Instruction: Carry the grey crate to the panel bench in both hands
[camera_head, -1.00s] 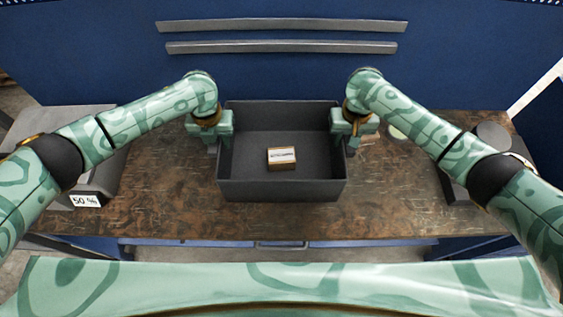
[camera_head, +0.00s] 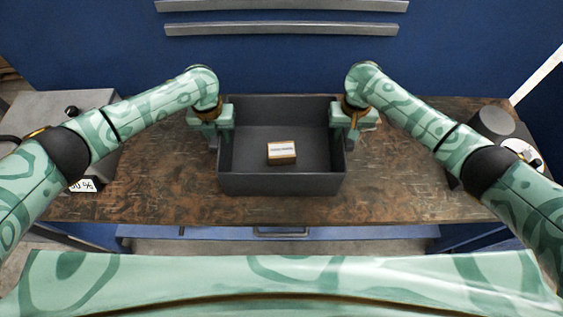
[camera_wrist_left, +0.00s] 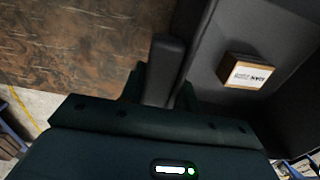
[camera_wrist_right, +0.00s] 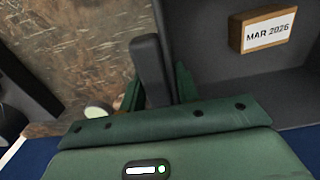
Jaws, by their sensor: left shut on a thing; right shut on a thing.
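The grey crate (camera_head: 282,184) is an open dark box in the middle of the head view, level and over the wooden bench top (camera_head: 160,180). I cannot tell whether its base touches the wood. My left gripper (camera_head: 217,138) is shut on its left side, and my right gripper (camera_head: 345,138) is shut on its right side. In the left wrist view the fingers close around an upright grip piece (camera_wrist_left: 164,70) beside the crate wall; the right wrist view shows the same (camera_wrist_right: 150,70). A small wooden block (camera_head: 282,159) with a white label lies inside the crate.
A grey case (camera_head: 60,105) stands at the bench's left end, partly behind my left arm. A dark cylinder (camera_head: 492,122) and a white round thing (camera_head: 523,152) are at the right end. A blue wall with grey rails (camera_head: 282,29) rises behind. Bare wood lies either side of the crate.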

